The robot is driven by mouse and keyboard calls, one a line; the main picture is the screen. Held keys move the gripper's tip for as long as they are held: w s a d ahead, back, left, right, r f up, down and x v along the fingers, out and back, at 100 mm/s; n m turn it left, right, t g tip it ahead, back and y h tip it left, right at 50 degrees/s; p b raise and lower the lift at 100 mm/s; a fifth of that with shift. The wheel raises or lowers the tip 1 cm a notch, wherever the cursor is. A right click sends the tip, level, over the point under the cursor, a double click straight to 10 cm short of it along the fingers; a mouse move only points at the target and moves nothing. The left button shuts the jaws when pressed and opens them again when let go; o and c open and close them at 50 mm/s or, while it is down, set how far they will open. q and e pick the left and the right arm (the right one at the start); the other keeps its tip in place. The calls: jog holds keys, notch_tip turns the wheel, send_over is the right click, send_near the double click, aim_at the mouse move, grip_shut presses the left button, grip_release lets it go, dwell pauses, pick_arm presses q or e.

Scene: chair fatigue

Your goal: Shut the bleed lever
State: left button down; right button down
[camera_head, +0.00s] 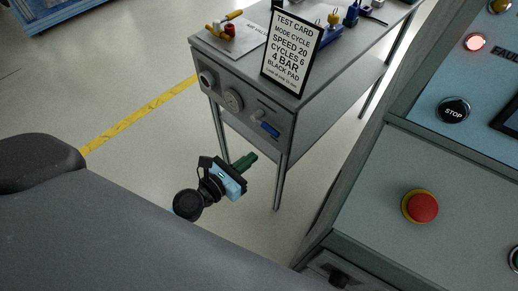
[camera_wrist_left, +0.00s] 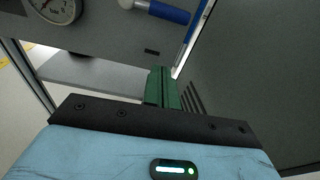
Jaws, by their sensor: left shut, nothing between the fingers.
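A blue-handled lever (camera_head: 270,131), which I take to be the bleed lever, sits on the grey front panel of the table. Its handle points down and to the right from a pale metal pivot. My left gripper (camera_head: 249,160), with green fingers, is below the panel in the head view, apart from the lever. Its fingers (camera_wrist_left: 162,88) are together and empty. My right gripper is not in view.
A round gauge (camera_head: 233,100) and a dial (camera_head: 207,79) are left of the lever on the panel. A framed test card (camera_head: 292,52) stands on the table. A control console (camera_head: 400,190) with a red button (camera_head: 421,207) is at the right.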

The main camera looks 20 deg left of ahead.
pick_arm(q)
jog(key=shift+v, duration=1.25)
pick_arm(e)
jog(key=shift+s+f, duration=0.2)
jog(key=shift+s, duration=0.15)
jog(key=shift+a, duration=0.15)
